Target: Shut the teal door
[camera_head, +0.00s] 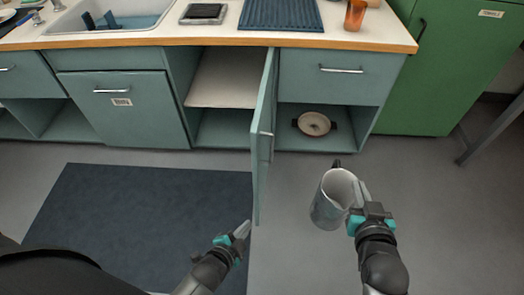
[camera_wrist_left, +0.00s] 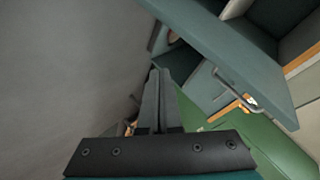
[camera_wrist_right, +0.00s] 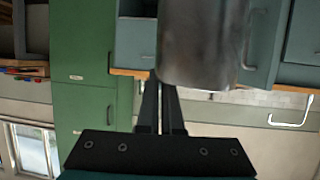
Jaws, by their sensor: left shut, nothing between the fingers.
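The teal door (camera_head: 264,140) stands wide open, swung out toward me from the base cabinet, seen nearly edge-on. Its metal handle is on the right-hand face; the door (camera_wrist_left: 225,50) and handle (camera_wrist_left: 238,95) also show in the left wrist view. My left gripper (camera_head: 243,230) is shut and empty, just below and left of the door's free edge, apparently apart from it. My right gripper (camera_head: 360,195) is shut on the wall of a grey metal jug (camera_head: 325,205), right of the door. The jug (camera_wrist_right: 198,45) hides the fingertips in the right wrist view.
The open cabinet (camera_head: 222,125) shows a shelf. Right of it, a drawer (camera_head: 335,75) sits above an open bay with a round lidded dish (camera_head: 314,124). A green cabinet (camera_head: 425,95) stands far right. A dark mat (camera_head: 140,215) covers the floor left of the door.

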